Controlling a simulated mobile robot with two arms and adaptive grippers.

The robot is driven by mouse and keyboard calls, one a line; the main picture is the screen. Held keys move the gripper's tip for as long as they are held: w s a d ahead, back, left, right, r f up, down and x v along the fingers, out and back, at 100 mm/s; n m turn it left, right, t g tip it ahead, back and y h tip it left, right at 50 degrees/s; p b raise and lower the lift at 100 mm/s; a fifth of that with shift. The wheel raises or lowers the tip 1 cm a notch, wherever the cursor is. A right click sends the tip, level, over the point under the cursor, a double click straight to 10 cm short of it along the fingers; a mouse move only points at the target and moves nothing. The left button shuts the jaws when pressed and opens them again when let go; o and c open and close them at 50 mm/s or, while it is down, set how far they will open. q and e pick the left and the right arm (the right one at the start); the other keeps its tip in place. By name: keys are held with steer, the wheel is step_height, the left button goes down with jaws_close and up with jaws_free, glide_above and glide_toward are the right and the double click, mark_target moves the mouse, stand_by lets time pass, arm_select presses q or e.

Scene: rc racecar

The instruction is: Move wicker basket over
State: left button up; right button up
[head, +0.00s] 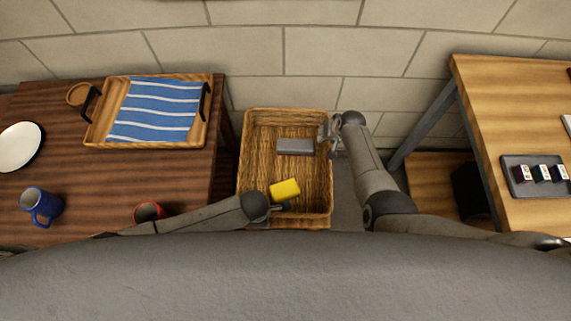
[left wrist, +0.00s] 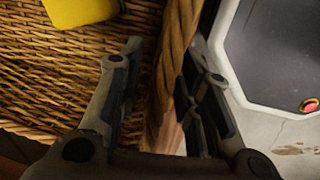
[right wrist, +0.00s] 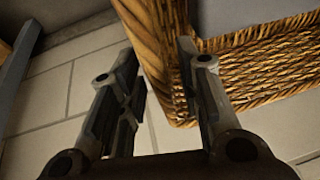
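The wicker basket (head: 242,160) stands in the gap between two tables in the head view. A yellow block (head: 285,190) and a grey block (head: 295,146) lie inside it. My left gripper (head: 276,207) is at the basket's near wall. In the left wrist view its fingers (left wrist: 160,68) are apart, one on each side of the basket's rim (left wrist: 174,60). My right gripper (head: 331,129) is at the basket's right wall. In the right wrist view its fingers (right wrist: 156,58) are apart, with the rim (right wrist: 150,40) between them. Contact with the rim is unclear.
A dark wooden table (head: 185,175) on the left holds a tray (head: 95,134) with a striped blue cloth, a blue mug (head: 40,204), a red mug (head: 149,211) and a plate (head: 19,145). A lighter table (head: 510,105) stands right. A block wall (head: 320,50) is behind.

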arm_select(q)
steer(key=shift+f, duration=0.35)
arm_select(e)
steer(key=shift+w+f, duration=0.1)
steer(key=shift+f, duration=0.25)
arm_select(q)
steer(key=shift+c, duration=0.4)
arm_select(e)
steer(key=shift+c, duration=0.4)
arm_select(q)
jaws_close()
arm_select(e)
jaws_close()
